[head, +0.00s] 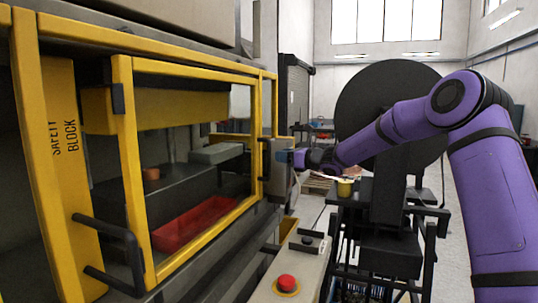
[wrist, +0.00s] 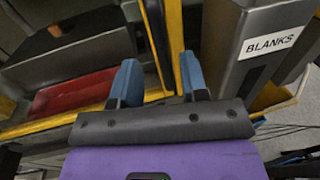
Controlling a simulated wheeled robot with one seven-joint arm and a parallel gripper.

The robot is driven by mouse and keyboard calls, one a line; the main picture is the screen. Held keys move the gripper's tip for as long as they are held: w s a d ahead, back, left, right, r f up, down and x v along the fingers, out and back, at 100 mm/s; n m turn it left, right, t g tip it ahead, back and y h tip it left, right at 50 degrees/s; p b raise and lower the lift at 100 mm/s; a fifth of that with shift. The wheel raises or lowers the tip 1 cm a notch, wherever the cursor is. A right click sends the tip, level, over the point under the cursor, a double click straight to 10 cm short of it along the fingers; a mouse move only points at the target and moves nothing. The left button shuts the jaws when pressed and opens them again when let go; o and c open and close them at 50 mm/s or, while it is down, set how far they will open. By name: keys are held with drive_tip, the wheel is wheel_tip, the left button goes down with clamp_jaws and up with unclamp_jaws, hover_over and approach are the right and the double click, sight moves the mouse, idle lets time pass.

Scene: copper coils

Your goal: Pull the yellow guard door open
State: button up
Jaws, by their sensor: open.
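The yellow guard door (head: 130,160) is a yellow-framed window on the press front at left in the head view. It looks closed or nearly so. A black handle (head: 265,158) is on its right upright. I cannot tell whether the fingers touch the bar.
A red tray (head: 195,222) lies inside the press behind the door. A grey box labelled BLANKS (wrist: 235,60) stands close to the right finger. A larger black bar handle (head: 125,245) juts out at lower left. A red button (head: 287,283) sits on a front console.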

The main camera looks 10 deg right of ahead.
drive_tip(key=x, duration=0.6)
drive_tip(key=shift+w+a, duration=0.2)
clamp_jaws()
